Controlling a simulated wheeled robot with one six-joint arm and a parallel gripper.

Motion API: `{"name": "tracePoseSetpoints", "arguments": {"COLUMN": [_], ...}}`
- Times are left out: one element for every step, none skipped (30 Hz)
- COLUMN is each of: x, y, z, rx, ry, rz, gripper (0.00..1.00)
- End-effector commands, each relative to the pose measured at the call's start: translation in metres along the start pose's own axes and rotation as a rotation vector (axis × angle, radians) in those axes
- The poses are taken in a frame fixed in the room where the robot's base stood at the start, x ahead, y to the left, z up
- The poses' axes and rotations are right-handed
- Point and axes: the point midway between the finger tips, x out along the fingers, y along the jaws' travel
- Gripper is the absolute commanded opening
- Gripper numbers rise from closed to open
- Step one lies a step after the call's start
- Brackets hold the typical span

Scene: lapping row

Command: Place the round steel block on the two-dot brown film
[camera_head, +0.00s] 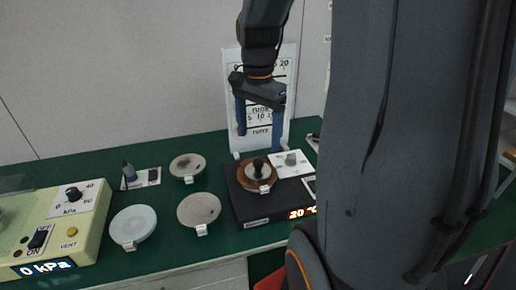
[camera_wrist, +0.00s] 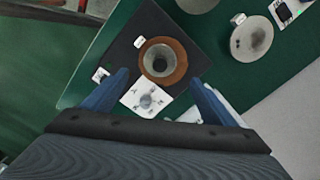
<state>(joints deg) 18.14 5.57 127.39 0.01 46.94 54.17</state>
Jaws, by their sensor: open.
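The round steel block (camera_head: 257,171), pale with a dark upright knob, sits on a brown disc (camera_head: 271,184) that stands on a black hot plate. A small white tag hangs at the disc's front; its dots are too small to read. In the wrist view the block (camera_wrist: 160,54) lies inside the brown disc (camera_wrist: 180,67), with a brown rim showing all around it. My gripper (camera_head: 259,135) is open and empty above the block, its blue fingers apart. In the wrist view my gripper (camera_wrist: 159,78) has one finger on either side of the disc, touching nothing visible.
The black hot plate (camera_head: 240,204) reads 20 and carries a white dial card (camera_head: 277,160). Tagged grey discs (camera_head: 198,209) and (camera_head: 186,165) and a white disc (camera_head: 133,223) lie left. A kPa box (camera_head: 75,222) stands far left. A ruled board (camera_head: 288,75) stands behind.

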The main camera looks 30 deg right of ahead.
Motion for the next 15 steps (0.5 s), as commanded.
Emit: {"name": "tracePoseSetpoints", "arguments": {"x": [-0.005, -0.007, -0.01, -0.011, -0.011, -0.009, -0.006, -0.003, 0.004, 0.01, 0.016, 0.024, 0.031, 0.037, 0.044], "y": [0.0, 0.0, 0.0, 0.0, 0.0, 0.0, 0.0, 0.0, 0.0, 0.001, 0.002, 0.004, 0.006, 0.008, 0.011], "z": [0.0, 0.0, 0.0, 0.001, 0.003, 0.007, 0.012, 0.018, 0.029, 0.039, 0.049, 0.063, 0.073, 0.083, 0.096], "rx": [0.0, 0.0, -0.001, -0.006, -0.018, -0.048, -0.085, -0.132, -0.213, -0.286, -0.367, -0.479, -0.565, -0.649, -0.758], "ry": [0.0, 0.001, 0.001, 0.0, 0.0, 0.0, 0.0, 0.0, 0.001, 0.002, 0.004, 0.006, 0.009, 0.011, 0.014], "rz": [0.0, -0.001, -0.001, -0.001, 0.0, 0.0, 0.0, -0.001, -0.002, -0.003, -0.005, -0.008, -0.01, -0.012, -0.015], "gripper": [0.8, 0.8, 0.8, 0.8, 0.8, 0.8, 0.8, 0.8, 0.8, 0.8, 0.8, 0.8, 0.8, 0.8, 0.8]}}
